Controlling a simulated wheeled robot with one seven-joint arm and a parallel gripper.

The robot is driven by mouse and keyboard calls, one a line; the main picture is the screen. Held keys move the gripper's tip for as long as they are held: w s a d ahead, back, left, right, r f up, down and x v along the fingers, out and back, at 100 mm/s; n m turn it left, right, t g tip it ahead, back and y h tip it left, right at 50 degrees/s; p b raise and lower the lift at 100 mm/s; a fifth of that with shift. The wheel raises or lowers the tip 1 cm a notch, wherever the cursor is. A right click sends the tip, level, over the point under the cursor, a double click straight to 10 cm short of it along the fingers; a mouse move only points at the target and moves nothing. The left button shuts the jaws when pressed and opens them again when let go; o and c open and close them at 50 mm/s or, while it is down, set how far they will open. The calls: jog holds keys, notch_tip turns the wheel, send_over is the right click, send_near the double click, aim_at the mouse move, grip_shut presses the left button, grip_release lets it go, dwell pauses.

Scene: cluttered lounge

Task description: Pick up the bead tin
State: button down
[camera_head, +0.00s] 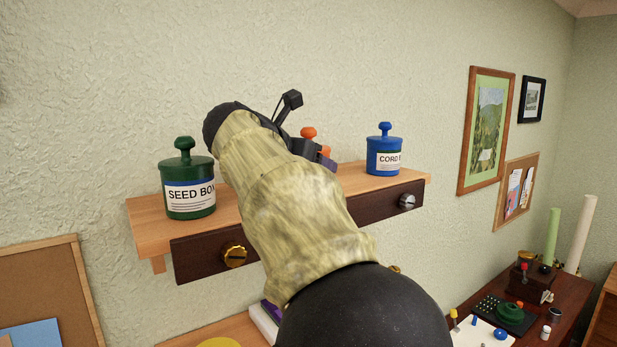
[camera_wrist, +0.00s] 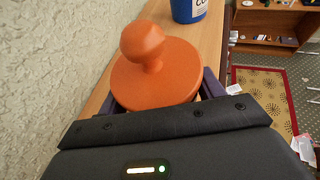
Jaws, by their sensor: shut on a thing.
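An orange tin (camera_wrist: 152,75) with a round knob lid fills the middle of the wrist view. No label shows on it, so I cannot read whether it is the bead tin. In the head view only its orange knob (camera_head: 308,133) and a bit of its side show past my arm. My gripper (camera_head: 318,158) is shut on this tin, with a purple finger on each side of it in the wrist view (camera_wrist: 158,98). The tin's base is hidden, so I cannot tell whether it touches the shelf.
The wooden wall shelf (camera_head: 232,212) bears a green SEED BOX tin (camera_head: 188,198) at left and a blue CORD tin (camera_head: 384,160) at right. The blue tin (camera_wrist: 187,10) stands just beyond the orange one. A textured wall runs close behind. A cluttered dark desk (camera_head: 535,330) is lower right.

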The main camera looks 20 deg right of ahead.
jog(key=shift+r, duration=0.1)
notch_tip(320, 180, up, 10)
jog(key=p, duration=0.2)
jog(key=shift+p, duration=0.3)
dwell(0.4)
dwell(0.4)
